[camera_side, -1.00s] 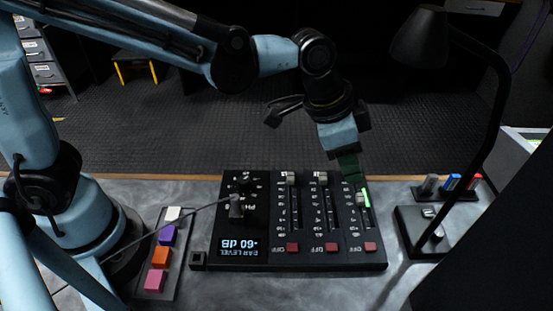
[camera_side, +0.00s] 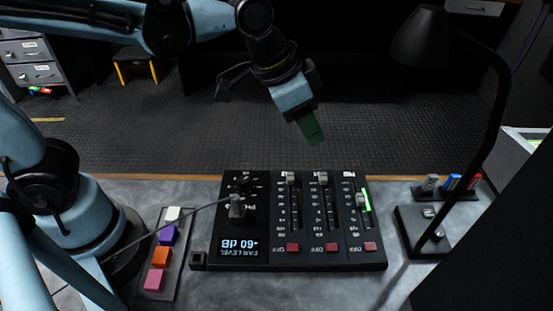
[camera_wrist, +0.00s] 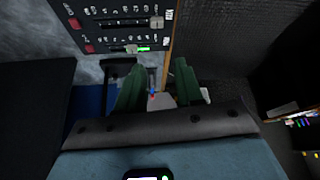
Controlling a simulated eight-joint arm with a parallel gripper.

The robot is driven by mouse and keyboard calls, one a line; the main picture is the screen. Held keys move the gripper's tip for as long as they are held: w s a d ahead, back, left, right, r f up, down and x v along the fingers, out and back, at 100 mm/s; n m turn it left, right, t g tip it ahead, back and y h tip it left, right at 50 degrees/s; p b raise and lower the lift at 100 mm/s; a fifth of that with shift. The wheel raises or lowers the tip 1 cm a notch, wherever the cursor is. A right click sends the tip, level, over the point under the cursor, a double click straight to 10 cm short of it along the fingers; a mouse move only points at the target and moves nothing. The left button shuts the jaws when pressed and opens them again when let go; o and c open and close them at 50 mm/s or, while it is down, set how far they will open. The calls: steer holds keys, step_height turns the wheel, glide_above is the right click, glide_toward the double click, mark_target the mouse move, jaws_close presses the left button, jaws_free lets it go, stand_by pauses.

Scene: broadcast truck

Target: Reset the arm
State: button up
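My gripper (camera_side: 310,128) hangs in the air above and behind the mixer panel in the side view, clear of it. Its two green fingers stand apart with nothing between them in the wrist view (camera_wrist: 158,88). The black mixer panel (camera_side: 262,190) lies on the desk, its markings upside down in the side view. Its right fader (camera_side: 360,200) sits beside a lit green strip, a little lower in its slot than the left fader (camera_side: 291,178) and the middle fader (camera_side: 322,178).
A strip of coloured buttons (camera_side: 160,255) lies left of the panel, with a cable passing over it. A black desk lamp (camera_side: 425,35) arches up on the right, near several coloured markers (camera_side: 452,183). Dark floor (camera_side: 180,130) lies behind the desk edge.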

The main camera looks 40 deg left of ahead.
steer(key=s+a+f+n+t+y, duration=0.1)
steer(key=s+a+n, duration=0.2)
steer(key=a, duration=0.4)
steer(key=s+a+f+n+t+y, duration=0.1)
steer(key=s+a+n, duration=0.2)
steer(key=a, duration=0.5)
steer(key=shift+s+a+n+t+y, duration=0.2)
steer(key=shift+n+t+y, duration=0.1)
steer(key=shift+t, duration=0.1)
stand_by(0.7)
